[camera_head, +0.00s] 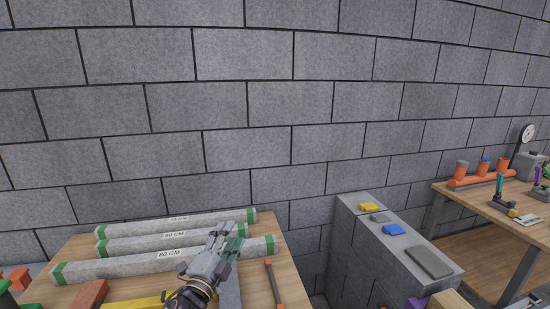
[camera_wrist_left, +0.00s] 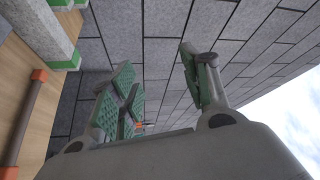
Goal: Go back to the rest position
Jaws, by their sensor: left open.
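My left gripper (camera_head: 232,240) is over the right part of the wooden table at lower left in the head view. Its fingers with green pads also show in the left wrist view (camera_wrist_left: 160,95), spread apart with nothing between them. In the head view it covers part of the nearest grey bar with green ends (camera_head: 110,268), labelled 80 CM. I cannot tell whether it touches that bar. My right gripper is not in view.
More grey bars (camera_head: 140,243) lie behind on the wooden table (camera_head: 75,250). An orange-tipped rod (camera_head: 273,285) and a reddish brick (camera_head: 90,294) lie in front. A block ledge (camera_head: 390,245) with small items and a workbench (camera_head: 470,200) stand to the right. A block wall (camera_head: 250,100) is behind.

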